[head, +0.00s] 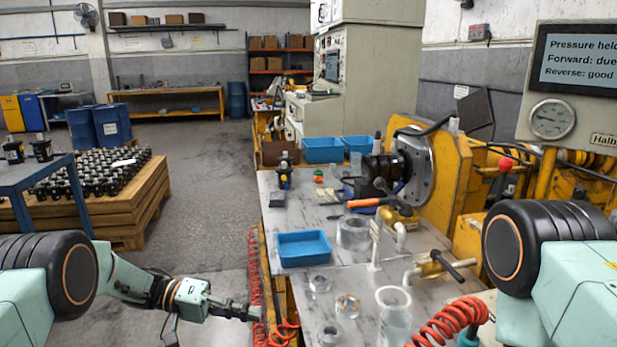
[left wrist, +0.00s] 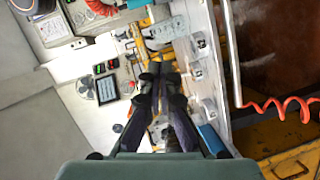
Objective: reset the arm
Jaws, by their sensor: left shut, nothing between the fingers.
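My left arm comes in from the left in the head view, low over the floor beside the workbench. Its gripper (head: 252,313) is dark, shut and empty, with the tips near the bench's left edge and the red coiled hose. In the left wrist view the same gripper (left wrist: 158,72) has its fingers together with nothing between them. Of my right arm, only the upper part near the shoulder shows at the right edge of the head view; its gripper is out of view.
The workbench (head: 297,218) holds a blue tray (head: 303,249), clear jars and an orange-handled tool (head: 370,202). A red coiled hose (head: 254,270) hangs along its left edge. A yellow test rig (head: 447,180) stands behind. A pallet (head: 130,208) of dark parts stands left. Open floor lies between.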

